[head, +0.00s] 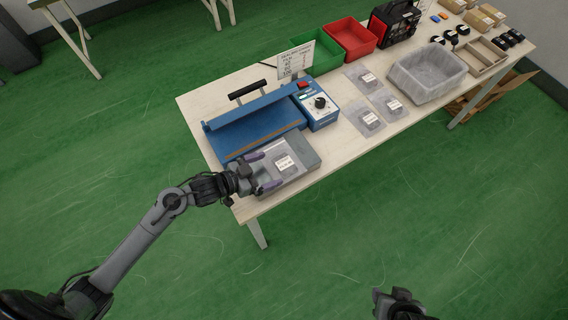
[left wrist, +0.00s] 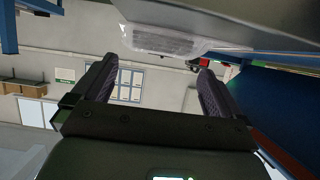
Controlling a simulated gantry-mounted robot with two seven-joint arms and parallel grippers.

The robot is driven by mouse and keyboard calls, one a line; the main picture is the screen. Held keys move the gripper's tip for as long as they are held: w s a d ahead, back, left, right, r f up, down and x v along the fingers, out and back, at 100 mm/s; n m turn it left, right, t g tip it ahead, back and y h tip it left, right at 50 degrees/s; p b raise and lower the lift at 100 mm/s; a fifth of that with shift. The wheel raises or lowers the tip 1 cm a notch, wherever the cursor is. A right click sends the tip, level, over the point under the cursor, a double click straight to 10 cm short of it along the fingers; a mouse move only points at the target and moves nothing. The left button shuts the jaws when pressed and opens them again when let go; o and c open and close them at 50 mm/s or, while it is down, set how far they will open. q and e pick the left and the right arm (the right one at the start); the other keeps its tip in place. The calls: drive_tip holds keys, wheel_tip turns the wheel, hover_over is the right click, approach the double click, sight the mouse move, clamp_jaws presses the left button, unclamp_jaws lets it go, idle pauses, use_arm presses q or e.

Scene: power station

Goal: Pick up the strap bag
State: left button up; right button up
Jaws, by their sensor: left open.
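A clear bag with a white label (head: 285,163), which I take as the strap bag, lies on the grey platform (head: 307,153) in front of the blue sealer. My left gripper (head: 266,172) is open at the bag's left end, its fingers spread on either side. In the left wrist view the clear bag (left wrist: 160,42) juts past the platform's edge, ahead of the open left fingers (left wrist: 156,80). Nothing shows between the fingers. My right gripper (head: 398,304) is at the bottom edge, away from the table; its jaws are unclear.
The blue sealer (head: 255,124) stands directly behind the platform. Several similar labelled bags (head: 368,118) lie to the right, beside a grey bin (head: 428,74). Green (head: 318,60) and red (head: 350,38) bins stand at the back. The floor in front is clear.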

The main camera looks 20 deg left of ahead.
sight(283, 164)
use_arm(q)
drive_tip(key=shift+w+d+f, duration=0.3)
drive_tip(key=shift+w+d, duration=0.1)
drive_tip(key=shift+w, duration=0.1)
drive_tip(key=shift+b+x, duration=0.5)
drive_tip(key=shift+x, duration=1.75)
drive_tip(key=shift+r, duration=0.1)
drive_tip(key=c, duration=0.8)
drive_tip(key=shift+r, duration=0.15)
